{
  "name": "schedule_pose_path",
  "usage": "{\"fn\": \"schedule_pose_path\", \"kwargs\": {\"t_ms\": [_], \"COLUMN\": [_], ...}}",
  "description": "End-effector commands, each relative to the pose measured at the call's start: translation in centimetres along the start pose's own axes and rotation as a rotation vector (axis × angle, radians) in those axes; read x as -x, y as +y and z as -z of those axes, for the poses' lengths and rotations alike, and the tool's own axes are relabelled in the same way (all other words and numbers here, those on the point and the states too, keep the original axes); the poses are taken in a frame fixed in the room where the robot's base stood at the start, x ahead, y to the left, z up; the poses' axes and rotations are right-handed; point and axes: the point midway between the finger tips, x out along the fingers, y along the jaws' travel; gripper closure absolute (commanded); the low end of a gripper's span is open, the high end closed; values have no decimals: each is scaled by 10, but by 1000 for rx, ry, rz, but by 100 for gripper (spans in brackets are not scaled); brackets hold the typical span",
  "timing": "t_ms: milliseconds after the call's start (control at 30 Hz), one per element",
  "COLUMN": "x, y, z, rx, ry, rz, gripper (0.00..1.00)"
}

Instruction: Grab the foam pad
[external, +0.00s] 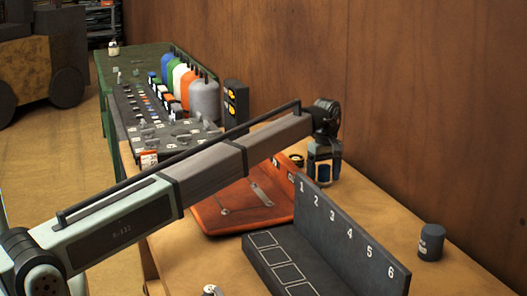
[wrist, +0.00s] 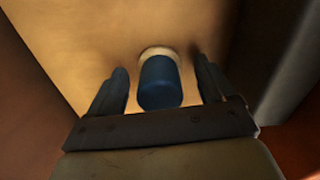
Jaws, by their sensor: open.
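My gripper (external: 324,174) points down near the wooden wall, at the back of the tan table. It also shows in the wrist view (wrist: 161,70), with its two dark fingers apart. A small blue cylinder with a cream rim at its far end (wrist: 160,84) stands between the fingers, with a visible gap on each side. I cannot tell for sure whether this is the foam pad; no other thing in view is clearly a foam pad. In the external view the fingers partly hide the spot.
An orange-red case (external: 235,207) lies left of my gripper. A dark rack numbered 1 to 6 (external: 345,240) stands in front. A dark canister (external: 431,243) stands at right. Coloured bottles (external: 204,98) line a bench behind. The wooden wall (external: 430,110) is close behind my gripper.

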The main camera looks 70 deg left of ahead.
Motion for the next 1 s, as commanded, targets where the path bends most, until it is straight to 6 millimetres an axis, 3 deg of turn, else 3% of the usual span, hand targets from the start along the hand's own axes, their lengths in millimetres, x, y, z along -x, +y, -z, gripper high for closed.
{"fn": "schedule_pose_path", "kwargs": {"t_ms": [200, 833, 1000], "x": [-1, -1, 0], "y": [0, 0, 0], "z": [0, 0, 0], "rx": [0, 0, 0], "ry": [0, 0, 0], "rz": [0, 0, 0], "gripper": [18, 78, 79]}}
